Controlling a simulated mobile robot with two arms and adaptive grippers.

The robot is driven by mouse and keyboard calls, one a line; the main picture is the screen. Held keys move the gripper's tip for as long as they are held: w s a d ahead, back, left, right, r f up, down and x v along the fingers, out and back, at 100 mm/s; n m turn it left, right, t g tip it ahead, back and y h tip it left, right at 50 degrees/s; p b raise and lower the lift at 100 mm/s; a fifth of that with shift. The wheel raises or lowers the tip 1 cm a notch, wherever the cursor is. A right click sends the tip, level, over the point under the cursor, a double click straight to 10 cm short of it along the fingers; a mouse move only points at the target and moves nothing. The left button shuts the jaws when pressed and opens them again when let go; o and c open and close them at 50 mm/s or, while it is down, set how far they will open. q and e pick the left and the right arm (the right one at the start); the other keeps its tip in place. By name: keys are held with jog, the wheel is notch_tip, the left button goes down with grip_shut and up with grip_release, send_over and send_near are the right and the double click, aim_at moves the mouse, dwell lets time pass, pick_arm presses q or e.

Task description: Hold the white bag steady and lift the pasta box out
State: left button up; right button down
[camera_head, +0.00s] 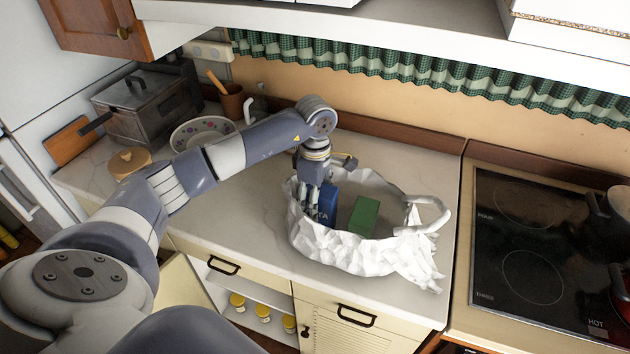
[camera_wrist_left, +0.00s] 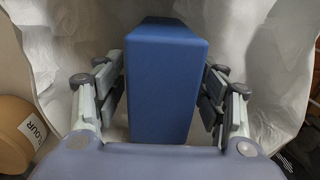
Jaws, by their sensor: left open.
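The white bag (camera_head: 350,258) stands open on the counter, crumpled, with a handle loop on its right side. My left gripper (camera_head: 312,205) reaches down into the bag at the blue box. In the left wrist view, its open fingers are on either side of the blue box (camera_wrist_left: 165,85), with gaps visible. The box's lower part is hidden. My right gripper is not in view.
A hob (camera_head: 530,240) with pots is to the right. A metal container (camera_head: 145,105), a patterned plate (camera_head: 203,132) and a tan canister (camera_head: 128,162) stand at the back left. A shelf (camera_head: 400,35) overhangs the counter. The counter's front edge is close to the bag.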

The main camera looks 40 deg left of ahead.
pick_arm(q)
notch_tip(320, 180, down, 3)
jog(key=shift+f+p, duration=0.1)
jog(key=shift+p, duration=0.3)
jog(key=shift+f, duration=0.35)
